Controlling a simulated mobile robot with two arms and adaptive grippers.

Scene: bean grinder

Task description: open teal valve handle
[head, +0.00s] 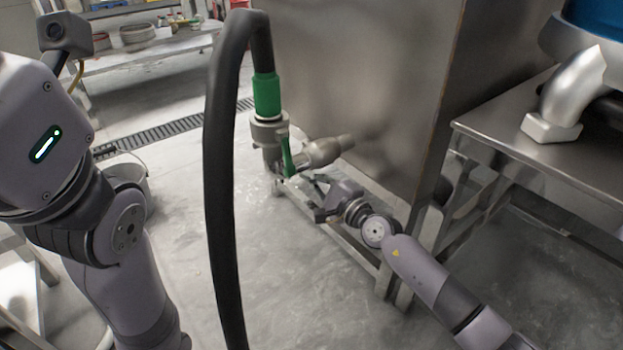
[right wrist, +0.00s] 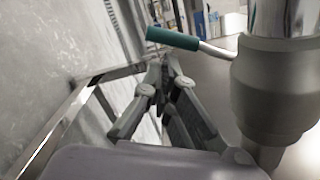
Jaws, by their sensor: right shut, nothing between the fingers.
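The valve handle is a short lever with a green-teal grip (head: 287,155), fixed to the metal valve under the black hose. In the right wrist view the teal grip (right wrist: 172,38) sticks out to the left on a thin metal stem from the grey valve body (right wrist: 275,95). My right gripper (head: 304,184) is just below the valve in the head view, apart from the handle as far as I can tell. In the right wrist view its fingers (right wrist: 164,62) are shut and empty, with the grip just beyond and above their tips. My left gripper is out of view.
The thick black hose (head: 222,170) hangs down in front of the valve from a green cuff (head: 266,95). A large metal cabinet (head: 350,80) stands behind the valve. A steel table (head: 560,150) is at the right.

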